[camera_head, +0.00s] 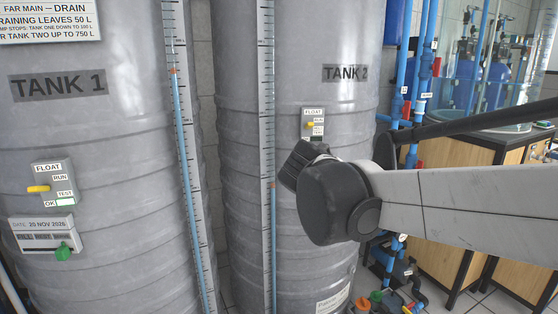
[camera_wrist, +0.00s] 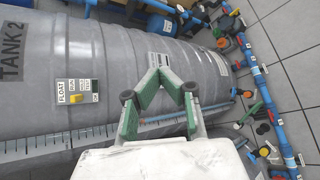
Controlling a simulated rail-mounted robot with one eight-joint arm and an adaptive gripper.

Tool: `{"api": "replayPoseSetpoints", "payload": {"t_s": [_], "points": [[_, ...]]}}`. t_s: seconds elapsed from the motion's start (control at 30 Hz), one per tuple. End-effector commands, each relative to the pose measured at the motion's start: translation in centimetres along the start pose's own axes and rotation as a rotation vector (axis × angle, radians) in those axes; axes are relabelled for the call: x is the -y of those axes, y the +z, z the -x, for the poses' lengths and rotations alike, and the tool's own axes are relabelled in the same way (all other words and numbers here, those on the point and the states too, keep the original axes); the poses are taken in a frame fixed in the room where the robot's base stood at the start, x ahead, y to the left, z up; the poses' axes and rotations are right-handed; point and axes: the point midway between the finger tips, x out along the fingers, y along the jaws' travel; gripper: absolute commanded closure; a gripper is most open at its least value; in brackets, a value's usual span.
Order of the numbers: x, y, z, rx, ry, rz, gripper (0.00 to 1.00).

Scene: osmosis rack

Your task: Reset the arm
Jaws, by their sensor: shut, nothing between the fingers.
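My gripper (camera_wrist: 158,76) shows in the wrist view, its two green-padded fingers angled inward and meeting at the tips. It is shut and empty, in front of the grey ribbed wall of Tank 2 (camera_wrist: 105,55). In the head view my arm reaches in from the right and its dark rounded joint stands before Tank 2 (camera_head: 245,130); the fingers are not distinguishable there. No gap between gripper and tank can be measured from these frames.
Tank 1 (camera_head: 110,135) stands at the left with a float panel (camera_head: 52,185). Tank 2's float panel (camera_head: 313,124) is just above my arm's joint. Blue pipes (camera_wrist: 270,100) and valves run along the tiled floor (camera_wrist: 292,50). A wooden cabinet (camera_head: 442,255) stands at the right behind my arm.

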Motion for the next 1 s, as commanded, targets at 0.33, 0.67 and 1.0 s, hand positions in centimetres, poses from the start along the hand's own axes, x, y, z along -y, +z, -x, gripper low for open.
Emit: {"api": "replayPoseSetpoints", "payload": {"t_s": [0.33,0.67,1.0], "points": [[11.3,5.8,3.7,-0.132,-0.266,-0.651,1.0],[20.5,6.7,8.6,-0.192,-0.522,-1.285,1.0],[24.2,5.9,11.0,-0.206,-0.662,-1.618,1.0]]}}
